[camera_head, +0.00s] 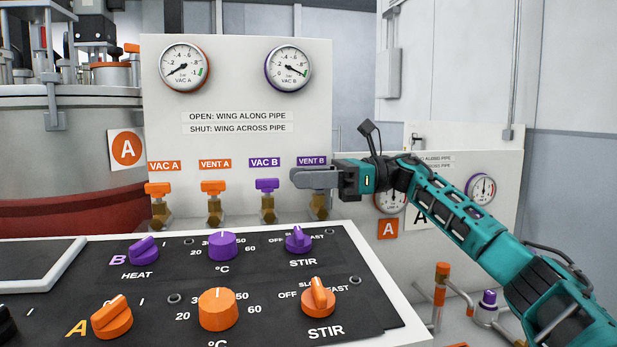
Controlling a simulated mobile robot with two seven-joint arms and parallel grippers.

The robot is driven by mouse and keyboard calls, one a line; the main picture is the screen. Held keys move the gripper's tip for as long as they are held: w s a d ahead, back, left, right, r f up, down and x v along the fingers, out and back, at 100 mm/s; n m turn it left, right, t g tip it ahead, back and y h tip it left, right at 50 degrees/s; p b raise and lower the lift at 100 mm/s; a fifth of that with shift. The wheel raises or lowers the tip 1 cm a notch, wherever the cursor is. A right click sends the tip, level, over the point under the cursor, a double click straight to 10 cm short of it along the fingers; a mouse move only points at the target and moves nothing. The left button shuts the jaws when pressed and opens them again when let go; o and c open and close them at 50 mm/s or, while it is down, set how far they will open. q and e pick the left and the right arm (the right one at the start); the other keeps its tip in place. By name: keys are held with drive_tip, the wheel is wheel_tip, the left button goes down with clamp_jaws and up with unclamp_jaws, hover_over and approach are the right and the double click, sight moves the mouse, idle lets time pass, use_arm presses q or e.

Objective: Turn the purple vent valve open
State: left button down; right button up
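The purple vent valve is under the purple VENT B label (311,161), at the right end of the valve row on the white panel. Only its brass body (318,206) shows; its wing is hidden behind my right gripper (300,178), so I cannot tell how the wing is turned. My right gripper reaches in from the right with its grey fingers level in front of the valve. I cannot tell whether the fingers touch or grip the wing. My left gripper is out of view.
The purple VAC B valve (267,185) stands just left of my fingertips, with orange VENT A (213,188) and VAC A (158,189) valves further left. A black control panel (180,268) with several knobs fills the foreground below. Two gauges sit above.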

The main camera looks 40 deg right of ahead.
drive_tip(key=shift+c, duration=0.4)
drive_tip(key=c, duration=0.5)
clamp_jaws()
drive_tip(key=shift+f, duration=0.1)
